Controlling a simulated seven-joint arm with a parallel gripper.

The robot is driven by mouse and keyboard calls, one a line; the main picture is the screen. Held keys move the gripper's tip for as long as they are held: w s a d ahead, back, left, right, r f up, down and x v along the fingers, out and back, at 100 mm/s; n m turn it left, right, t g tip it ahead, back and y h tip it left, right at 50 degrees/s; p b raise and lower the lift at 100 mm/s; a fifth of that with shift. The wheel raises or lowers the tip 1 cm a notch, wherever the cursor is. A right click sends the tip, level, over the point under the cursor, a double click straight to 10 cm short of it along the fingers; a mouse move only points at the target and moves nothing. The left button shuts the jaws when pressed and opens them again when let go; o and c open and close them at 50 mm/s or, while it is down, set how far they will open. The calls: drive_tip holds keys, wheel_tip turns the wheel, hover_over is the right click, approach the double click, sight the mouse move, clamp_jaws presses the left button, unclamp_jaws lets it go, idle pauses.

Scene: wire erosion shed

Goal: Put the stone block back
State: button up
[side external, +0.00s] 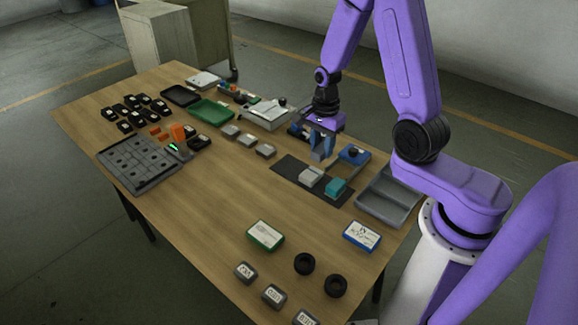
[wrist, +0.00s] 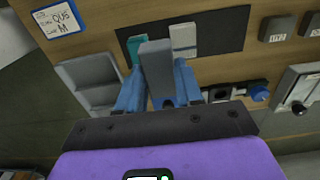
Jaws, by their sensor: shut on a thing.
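My gripper (side external: 322,152) is above the dark mat (side external: 290,168) in the side view. In the wrist view its two blue fingers (wrist: 158,88) are shut on a plain grey block, the stone block (wrist: 157,62), which sticks out past the fingertips. On the mat lie a pale grey block (side external: 311,176) and a teal block (side external: 335,187), side by side. In the wrist view the held block partly hides the teal block (wrist: 136,50), while the pale block (wrist: 183,38) shows to its right. The held block appears clear of the mat.
A grey divided tray (side external: 388,197) stands right of the mat. A blue device with a black knob (side external: 354,154) is close behind the mat. Several small grey blocks (side external: 265,151) lie to the left. A green-edged box (side external: 264,235) and black rings (side external: 304,263) lie in front.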

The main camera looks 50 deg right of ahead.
drive_tip(key=w+d+f, duration=0.1)
drive_tip(key=w+f, duration=0.3)
drive_tip(key=w, duration=0.5)
hover_over(289, 166)
drive_tip(key=f, duration=0.5)
drive_tip(key=shift+s+a, duration=0.1)
drive_tip(key=shift+s, duration=0.25)
drive_tip(key=shift+w+f, duration=0.3)
drive_tip(key=shift+f, duration=1.65)
drive_tip(key=shift+f, duration=0.15)
drive_tip(key=o, duration=1)
